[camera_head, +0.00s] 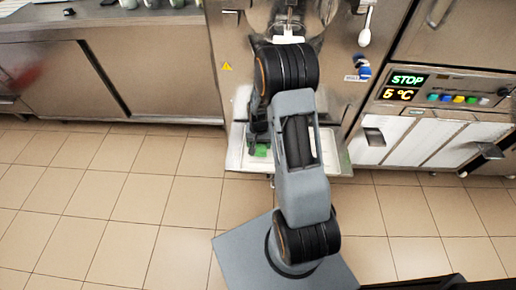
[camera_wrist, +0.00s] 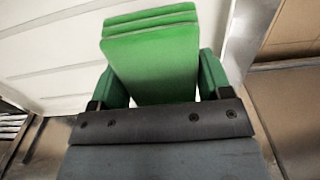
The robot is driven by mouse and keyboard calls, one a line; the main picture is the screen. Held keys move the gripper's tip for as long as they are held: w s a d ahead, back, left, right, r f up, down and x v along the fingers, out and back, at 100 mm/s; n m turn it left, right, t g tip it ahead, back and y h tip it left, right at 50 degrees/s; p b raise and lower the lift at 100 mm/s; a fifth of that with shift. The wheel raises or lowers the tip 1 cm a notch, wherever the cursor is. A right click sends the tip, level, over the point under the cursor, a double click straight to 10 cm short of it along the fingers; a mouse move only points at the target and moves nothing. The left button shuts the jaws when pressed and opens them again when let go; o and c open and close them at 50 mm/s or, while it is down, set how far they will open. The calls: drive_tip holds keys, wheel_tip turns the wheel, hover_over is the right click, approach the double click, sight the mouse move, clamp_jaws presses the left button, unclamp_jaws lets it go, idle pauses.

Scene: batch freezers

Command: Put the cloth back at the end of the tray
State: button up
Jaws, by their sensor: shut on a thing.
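A folded green cloth (camera_wrist: 152,62) is between the fingers of my gripper (camera_wrist: 158,85) in the wrist view, and the gripper is shut on it. In the head view only a small green patch of the cloth (camera_head: 262,150) shows beside my arm. The white tray (camera_head: 236,160) sticks out from the front of the freezer machine, and my gripper is at its left part. In the wrist view the ribbed pale tray surface (camera_wrist: 50,62) lies behind the cloth. I cannot tell whether the cloth touches the tray. My arm hides the middle of the tray.
The steel freezer machine (camera_head: 234,90) stands behind the tray. A steel counter (camera_head: 110,25) with cups is at the left. The tiled floor (camera_head: 120,215) at the left is clear.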

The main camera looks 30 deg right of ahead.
sight(259, 148)
drive_tip(key=shift+w+f, duration=0.2)
drive_tip(key=shift+f, duration=0.1)
drive_tip(key=shift+w+d+f+b, duration=0.1)
drive_tip(key=shift+f+b, duration=0.25)
drive_tip(key=shift+f, duration=1.2)
drive_tip(key=shift+f, duration=0.1)
drive_tip(key=shift+f, duration=0.15)
drive_tip(key=o, duration=0.9)
